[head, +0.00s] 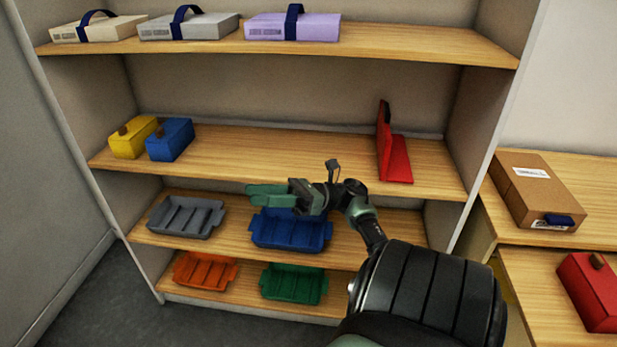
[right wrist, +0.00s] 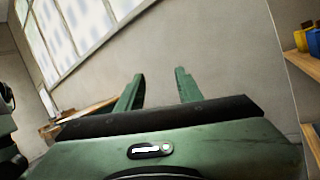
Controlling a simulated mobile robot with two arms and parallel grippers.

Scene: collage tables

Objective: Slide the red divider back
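The red divider (head: 397,158) stands on the middle shelf (head: 280,160), toward its right end. It has an upright panel and a flat foot that reaches to the right along the shelf. My right gripper (head: 252,195) is in front of the shelving, left of the divider and lower in the picture, with its fingers pointing left. It is apart from the divider. In the right wrist view its two green fingers (right wrist: 160,75) stand apart with nothing between them. My left gripper does not show.
A yellow box (head: 128,140) and a blue box (head: 170,140) stand at the middle shelf's left end. Bare shelf lies between them and the divider. Several trays fill the lower shelves. A cardboard box (head: 535,190) and a red box (head: 590,295) stand at the right.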

